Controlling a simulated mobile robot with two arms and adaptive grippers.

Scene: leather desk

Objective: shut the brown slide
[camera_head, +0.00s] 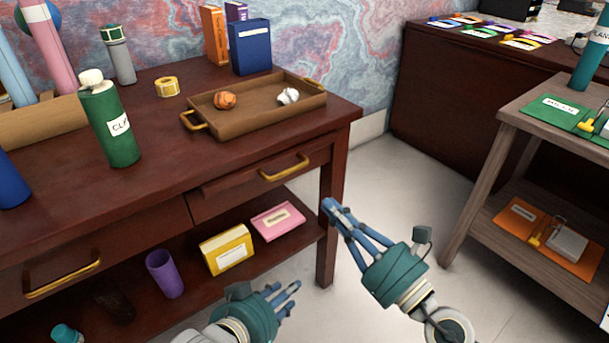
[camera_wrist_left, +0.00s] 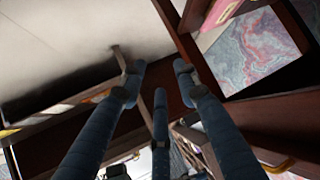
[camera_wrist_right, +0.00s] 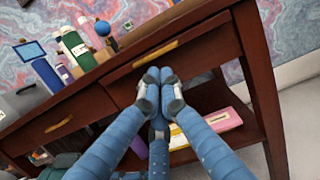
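The brown slide looks like a drawer (camera_head: 235,189) of the dark reddish-brown desk, with a gold handle (camera_head: 285,168). Its front seems to stand a little out from the desk, but how far is hard to tell. It also shows in the right wrist view (camera_wrist_right: 190,59), beyond the fingertips. My right gripper (camera_head: 333,208) is shut and empty, in front of and right of the drawer, apart from it. My left gripper (camera_head: 290,293) is open and empty, low in front of the desk's lower shelf.
A second drawer with a gold handle (camera_head: 63,278) is at the left. A tray (camera_head: 225,127) with two crumpled balls and a green bottle (camera_head: 112,125) stand on the desk. Yellow and pink boxes lie on the lower shelf. Open floor (camera_head: 400,185) separates the desk from a side table (camera_head: 500,115).

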